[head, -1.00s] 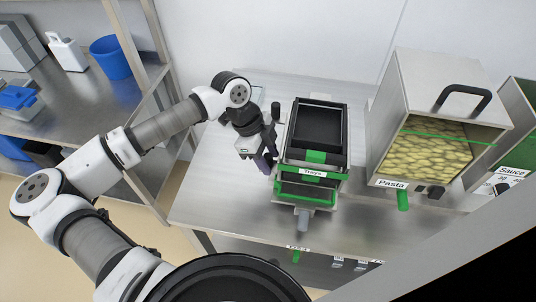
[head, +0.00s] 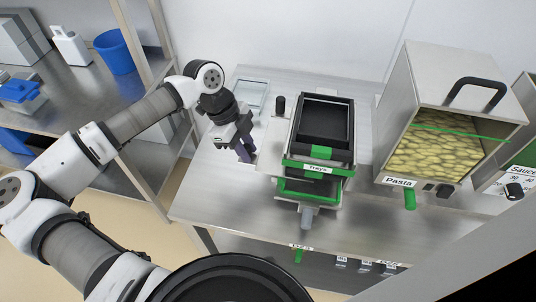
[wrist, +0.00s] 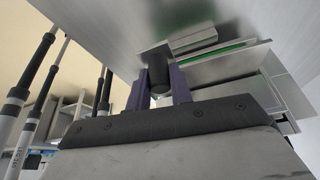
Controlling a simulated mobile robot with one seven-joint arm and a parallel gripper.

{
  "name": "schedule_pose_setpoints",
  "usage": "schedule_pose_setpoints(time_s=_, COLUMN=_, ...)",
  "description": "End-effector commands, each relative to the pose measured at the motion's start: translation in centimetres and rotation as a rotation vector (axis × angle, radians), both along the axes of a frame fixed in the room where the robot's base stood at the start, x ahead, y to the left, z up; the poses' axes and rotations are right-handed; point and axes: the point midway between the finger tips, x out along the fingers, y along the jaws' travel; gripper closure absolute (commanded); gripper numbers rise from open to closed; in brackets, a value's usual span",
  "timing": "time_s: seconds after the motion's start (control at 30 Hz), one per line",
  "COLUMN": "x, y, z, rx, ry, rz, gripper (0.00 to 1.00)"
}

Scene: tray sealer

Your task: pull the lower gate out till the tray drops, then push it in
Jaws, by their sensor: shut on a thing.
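The tray dispenser (head: 316,168), labelled "Trays", stands on the steel table with black trays (head: 325,120) stacked inside. My gripper (head: 245,157) is left of the dispenser, low over the table. In the wrist view its purple fingers (wrist: 158,84) are shut on a dark round knob (wrist: 158,66), one finger on each side. The knob sits at a metal plate beside the dispenser, seemingly the lower gate, which the head view does not show clearly. A second black knob (head: 280,106) stands free at the dispenser's upper left. Whether a tray lies below is unclear.
A pasta dispenser (head: 438,125) stands to the right, with a sauce unit (head: 516,176) beyond it. A clear container (head: 250,92) is behind my gripper. A shelf rack with a blue bin (head: 113,52) is at left. The table's left front is bare.

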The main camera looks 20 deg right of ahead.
Motion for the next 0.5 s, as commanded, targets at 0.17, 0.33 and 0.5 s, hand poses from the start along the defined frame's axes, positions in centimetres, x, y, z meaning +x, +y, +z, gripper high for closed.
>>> schedule_pose_setpoints(time_s=0.17, x=3.0, y=4.3, z=-0.3, rx=0.003, ry=-0.003, rz=0.009, gripper=1.0)
schedule_pose_setpoints(time_s=0.33, x=4.5, y=6.6, z=-0.1, rx=0.001, ry=-0.002, rz=0.004, gripper=1.0)
schedule_pose_setpoints(time_s=0.5, x=4.8, y=7.1, z=0.0, rx=0.0, ry=-0.001, rz=0.003, gripper=1.0)
